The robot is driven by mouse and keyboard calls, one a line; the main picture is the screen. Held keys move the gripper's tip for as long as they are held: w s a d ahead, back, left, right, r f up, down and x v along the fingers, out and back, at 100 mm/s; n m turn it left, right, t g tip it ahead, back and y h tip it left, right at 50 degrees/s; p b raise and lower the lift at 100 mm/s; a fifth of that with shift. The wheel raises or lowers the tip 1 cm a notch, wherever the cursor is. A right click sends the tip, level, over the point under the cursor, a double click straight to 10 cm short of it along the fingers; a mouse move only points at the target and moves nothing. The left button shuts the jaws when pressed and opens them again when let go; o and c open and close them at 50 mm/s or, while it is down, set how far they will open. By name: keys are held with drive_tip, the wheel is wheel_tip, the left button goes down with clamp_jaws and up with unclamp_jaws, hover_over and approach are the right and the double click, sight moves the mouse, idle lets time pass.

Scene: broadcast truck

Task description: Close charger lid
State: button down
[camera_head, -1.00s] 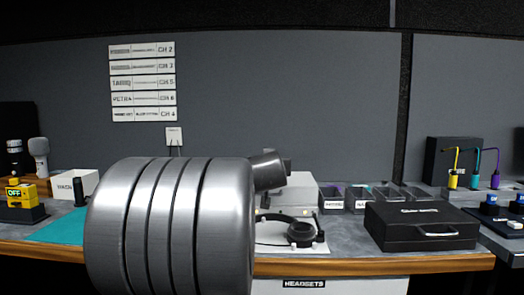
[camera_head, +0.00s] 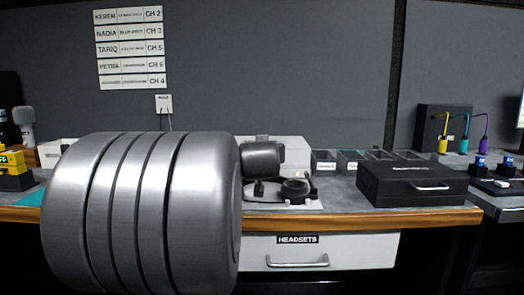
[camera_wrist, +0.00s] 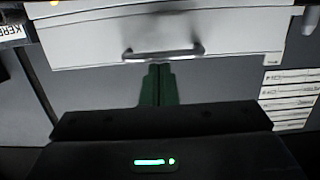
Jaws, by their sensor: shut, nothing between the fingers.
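In the wrist view a pale charger lid (camera_wrist: 210,30) with a grey bar handle (camera_wrist: 163,53) along its lower picture edge fills the top. The lid seems raised, with the grey wall showing past that edge. My gripper (camera_wrist: 158,70) has its green fingers together and empty, their tips at or just below the middle of the handle; I cannot tell whether they touch. In the head view a pale box (camera_head: 290,148), likely the charger, stands at the back of the bench, partly hidden by my arm. My gripper's fingers cannot be made out there.
A headset (camera_head: 295,187) lies on a white mat right of my arm. A black case (camera_head: 412,184) sits further right, with small bins (camera_head: 350,160) behind it. The white HEADSETS drawer (camera_head: 320,250) is below the bench edge. Name strips (camera_head: 128,48) hang on the wall.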

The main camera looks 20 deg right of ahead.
wheel_tip(320, 180, up, 5)
drive_tip(key=p, duration=0.4)
drive_tip(key=s+f+b, duration=0.2)
drive_tip(key=s+a+f+b, duration=0.1)
drive_tip(key=f+b, duration=0.1)
drive_tip(key=f, duration=0.1)
drive_tip(key=s+f+b, duration=0.2)
drive_tip(key=shift+s+a+f, duration=0.3)
drive_tip(key=shift+s, duration=0.05)
drive_tip(key=shift+s+a+f+b, duration=0.2)
drive_tip(key=shift+s+f+b, duration=0.35)
drive_tip(key=shift+s, duration=0.1)
drive_tip(key=w+d+r+p, duration=0.2)
drive_tip(key=w+r+p, duration=0.4)
drive_tip(key=r, duration=0.2)
drive_tip(key=shift+w+f+b, duration=0.25)
drive_tip(key=shift+f+b, duration=0.5)
drive_tip(key=shift+f, duration=0.35)
drive_tip(key=shift+w+f+b, duration=0.25)
drive_tip(key=shift+f+b, duration=0.45)
drive_tip(key=shift+f, duration=0.35)
